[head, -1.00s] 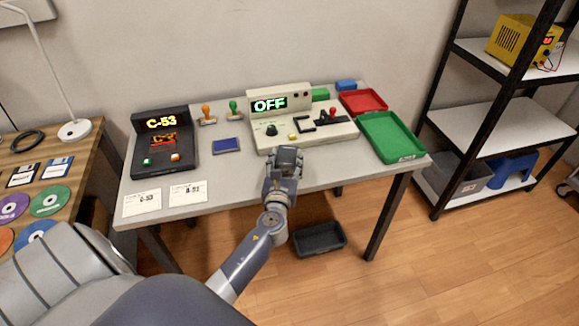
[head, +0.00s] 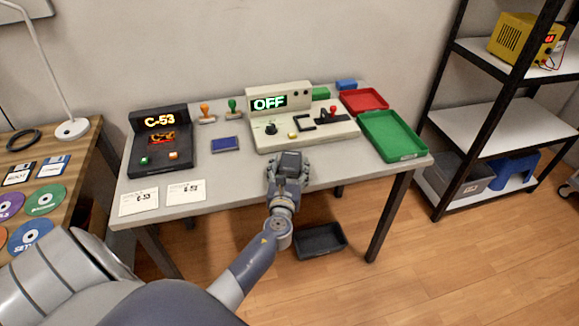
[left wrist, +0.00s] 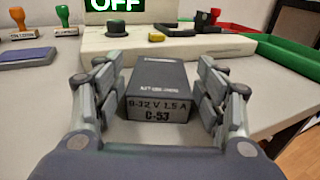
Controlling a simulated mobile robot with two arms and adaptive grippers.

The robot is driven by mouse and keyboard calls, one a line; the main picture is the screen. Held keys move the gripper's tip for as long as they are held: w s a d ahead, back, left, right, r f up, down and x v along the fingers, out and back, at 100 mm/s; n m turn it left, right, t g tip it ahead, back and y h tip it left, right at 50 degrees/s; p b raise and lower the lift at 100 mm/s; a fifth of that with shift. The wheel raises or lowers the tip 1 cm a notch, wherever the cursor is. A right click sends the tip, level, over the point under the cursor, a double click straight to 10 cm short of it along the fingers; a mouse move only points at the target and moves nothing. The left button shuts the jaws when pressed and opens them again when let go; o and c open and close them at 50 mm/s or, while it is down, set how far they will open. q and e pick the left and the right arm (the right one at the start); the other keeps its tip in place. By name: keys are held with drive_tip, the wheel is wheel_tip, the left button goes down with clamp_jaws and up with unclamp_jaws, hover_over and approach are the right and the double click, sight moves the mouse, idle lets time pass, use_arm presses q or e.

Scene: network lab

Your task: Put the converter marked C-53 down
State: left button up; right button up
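The converter marked C-53 (left wrist: 158,105) is a dark box between the fingers of my left gripper (left wrist: 160,85). Its label, reading 0-32 V 1.5 A and C-53, faces the left wrist camera. In the head view the converter (head: 290,160) shows as a dark block at the front edge of the grey table (head: 235,172). My left gripper (head: 289,168) is there around it. Its fingers stand on both sides with narrow gaps to the box, so it looks open. The converter appears upright on the table top; its underside is hidden. My right gripper is not in view.
Behind stands a beige test station (head: 300,125) reading OFF. Left of it are a blue pad (head: 225,144), two stamps and a dark device (head: 160,140) showing C-53. A green tray (head: 393,135) and red tray (head: 363,101) are at the right. Two cards lie front left.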

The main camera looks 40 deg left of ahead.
use_arm(q)
drive_tip(key=shift+r, duration=0.1)
drive_tip(key=shift+s+r, duration=0.1)
drive_tip(key=f+v, duration=0.1)
drive_tip(key=v, duration=1.1)
drive_tip(key=s+d+f+n+g+h, duration=0.2)
drive_tip(key=s+f+n, duration=0.2)
drive_tip(key=f, duration=0.6)
drive_tip(key=s+d+f+n+g+h, duration=0.1)
drive_tip(key=s+d+f+n+g, duration=0.2)
drive_tip(key=f, duration=0.7)
drive_tip(key=s+d+f+n+g+h, duration=0.15)
drive_tip(key=s+f+n, duration=0.25)
drive_tip(key=f, duration=0.6)
drive_tip(key=s+d+f+n+g+h, duration=0.1)
drive_tip(key=s+f+n, duration=0.4)
drive_tip(key=s, duration=0.5)
drive_tip(key=s+f+n+g+h, duration=0.1)
drive_tip(key=s+f+n+g, duration=0.3)
drive_tip(key=s, duration=0.6)
drive_tip(key=s+d+f+n+g+h, duration=0.1)
drive_tip(key=s+f+n+g, duration=0.2)
drive_tip(key=s+f+n, duration=0.5)
drive_tip(key=shift+s+d+f+h, duration=0.3)
drive_tip(key=shift+s+d+h, duration=0.05)
drive_tip(key=shift+s, duration=0.75)
